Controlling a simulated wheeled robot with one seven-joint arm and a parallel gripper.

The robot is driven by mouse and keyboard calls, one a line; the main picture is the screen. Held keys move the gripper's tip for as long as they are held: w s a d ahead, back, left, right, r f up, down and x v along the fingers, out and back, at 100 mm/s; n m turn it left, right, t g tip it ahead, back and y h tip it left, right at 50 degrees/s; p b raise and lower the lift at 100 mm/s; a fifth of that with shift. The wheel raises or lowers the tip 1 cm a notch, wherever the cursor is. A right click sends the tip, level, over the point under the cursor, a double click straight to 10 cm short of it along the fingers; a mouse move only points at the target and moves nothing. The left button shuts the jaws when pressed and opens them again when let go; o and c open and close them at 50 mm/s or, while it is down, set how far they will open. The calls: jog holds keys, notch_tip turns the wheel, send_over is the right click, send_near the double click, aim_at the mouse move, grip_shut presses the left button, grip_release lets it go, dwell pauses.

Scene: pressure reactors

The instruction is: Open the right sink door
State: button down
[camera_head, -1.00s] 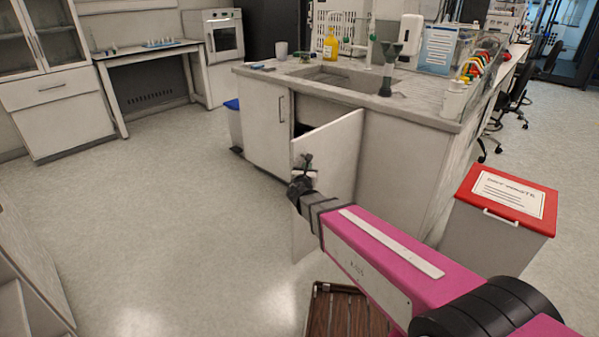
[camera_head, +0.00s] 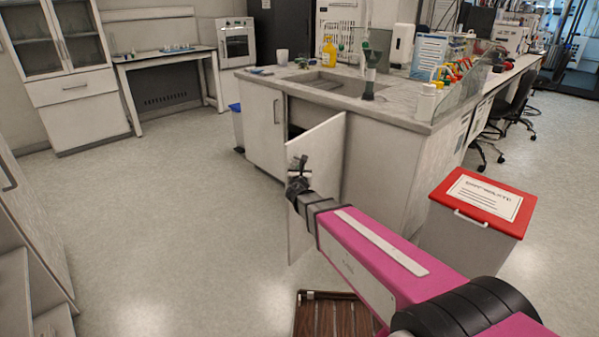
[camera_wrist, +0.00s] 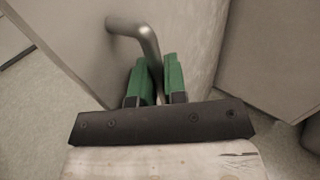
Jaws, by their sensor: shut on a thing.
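The right sink door (camera_head: 322,165) is a white panel under the sink counter. It stands swung well out from the cabinet, with a dark gap behind it. My gripper (camera_head: 299,165) is at the door's outer face near its free edge. In the wrist view the green fingers of my gripper (camera_wrist: 155,80) are closed around the grey bar handle (camera_wrist: 135,32) of the door. The left sink door (camera_head: 264,126) is shut, with its own vertical handle. The inside of the cabinet is mostly hidden by the open door.
A grey bin with a red lid (camera_head: 482,196) stands at the right. A brown slatted wooden item (camera_head: 325,315) lies on the floor in front. A blue-lidded bin (camera_head: 236,125) stands left of the sink cabinet. The floor (camera_head: 170,220) at the left is clear.

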jog(key=c, duration=1.2)
grip_release()
jog(key=shift+s, duration=0.1)
jog(key=s, duration=1)
jog(key=shift+s+d, duration=0.1)
jog(key=shift+s, duration=0.2)
